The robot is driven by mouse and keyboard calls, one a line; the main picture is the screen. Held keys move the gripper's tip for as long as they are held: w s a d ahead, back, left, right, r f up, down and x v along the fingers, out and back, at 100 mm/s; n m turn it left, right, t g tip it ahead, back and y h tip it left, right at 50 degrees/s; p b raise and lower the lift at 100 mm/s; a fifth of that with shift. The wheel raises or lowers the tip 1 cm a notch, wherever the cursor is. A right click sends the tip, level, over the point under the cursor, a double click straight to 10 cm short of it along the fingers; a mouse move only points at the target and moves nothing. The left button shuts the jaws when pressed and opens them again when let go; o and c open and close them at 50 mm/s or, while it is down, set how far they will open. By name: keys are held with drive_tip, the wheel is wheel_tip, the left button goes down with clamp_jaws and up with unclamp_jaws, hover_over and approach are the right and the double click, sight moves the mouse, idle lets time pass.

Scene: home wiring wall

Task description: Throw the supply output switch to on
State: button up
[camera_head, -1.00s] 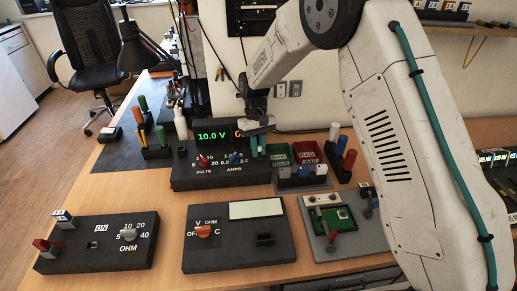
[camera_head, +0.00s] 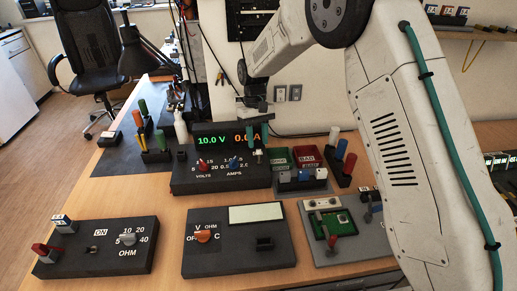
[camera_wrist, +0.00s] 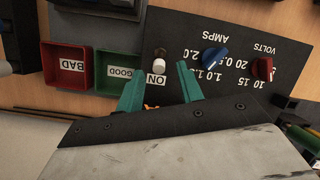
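The supply (camera_head: 222,178) is a black box at the back of the bench, its display reading 10.0 V and an orange amps figure. Its output switch, a small pale lever (camera_head: 259,156), is at the right of its face. In the wrist view the lever (camera_wrist: 160,62) stands beside the ON label; I cannot tell for certain which way it is thrown. My gripper (camera_head: 257,134) is above and behind the switch, its teal fingers apart and empty. In the wrist view the gripper (camera_wrist: 160,91) has the ON label between its fingertips, with the lever just beyond them.
A red BAD bin (camera_wrist: 70,70) and green GOOD bin (camera_wrist: 118,68) sit close beside the switch. The blue AMPS knob (camera_wrist: 214,58) and red VOLTS knob (camera_wrist: 263,68) are on its other side. A meter (camera_head: 238,240) and circuit-board fixture (camera_head: 350,230) stand in front.

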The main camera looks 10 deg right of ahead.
drive_tip(key=shift+v, duration=1.4)
drive_tip(key=s, duration=0.1)
drive_tip(key=s+d, duration=0.1)
drive_tip(key=s+f, duration=0.1)
drive_tip(key=shift+s+d+g, duration=0.2)
drive_tip(key=shift+s+g, duration=0.05)
drive_tip(key=shift+g, duration=0.05)
drive_tip(key=s+d+r+m+t, duration=0.1)
drive_tip(key=s+d+r, duration=0.5)
drive_tip(key=s, duration=0.6)
drive_tip(key=s+d+r+m+t, duration=0.2)
drive_tip(key=s+d+r, duration=0.3)
drive_tip(key=s, duration=0.7)
drive_tip(key=s+d+r+m+t, duration=0.1)
drive_tip(key=s+d+r, duration=0.5)
drive_tip(key=s, duration=0.6)
drive_tip(key=shift+s+d+r+m+t, duration=0.3)
drive_tip(key=shift+s+d+r+t, duration=0.1)
drive_tip(key=shift+r+t, duration=0.5)
drive_tip(key=shift+a, duration=0.15)
